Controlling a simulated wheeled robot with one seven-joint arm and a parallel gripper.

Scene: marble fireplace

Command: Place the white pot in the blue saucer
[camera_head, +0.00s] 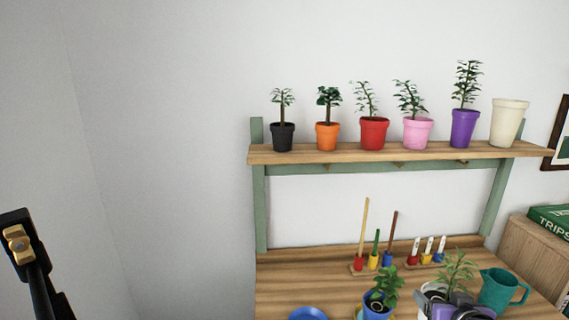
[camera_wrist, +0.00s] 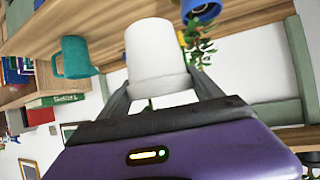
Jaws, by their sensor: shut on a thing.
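The white pot (camera_head: 425,303) with a leafy plant (camera_head: 458,268) is at the lower right of the head view, partly hidden by my gripper (camera_head: 440,298). In the wrist view, the white pot (camera_wrist: 155,50) sits between the two fingers of my gripper (camera_wrist: 155,88), which is shut on it. The wrist picture is turned over, so the pot's rim points down there. Whether its base touches the table cannot be told. The blue saucer (camera_head: 308,314) lies to the left on the table, cut by the bottom edge, and looks empty.
A teal mug (camera_head: 503,288) is at right. Tool racks (camera_head: 372,265) line the back. Several pots stand on the shelf (camera_head: 400,152). The table's left side is clear.

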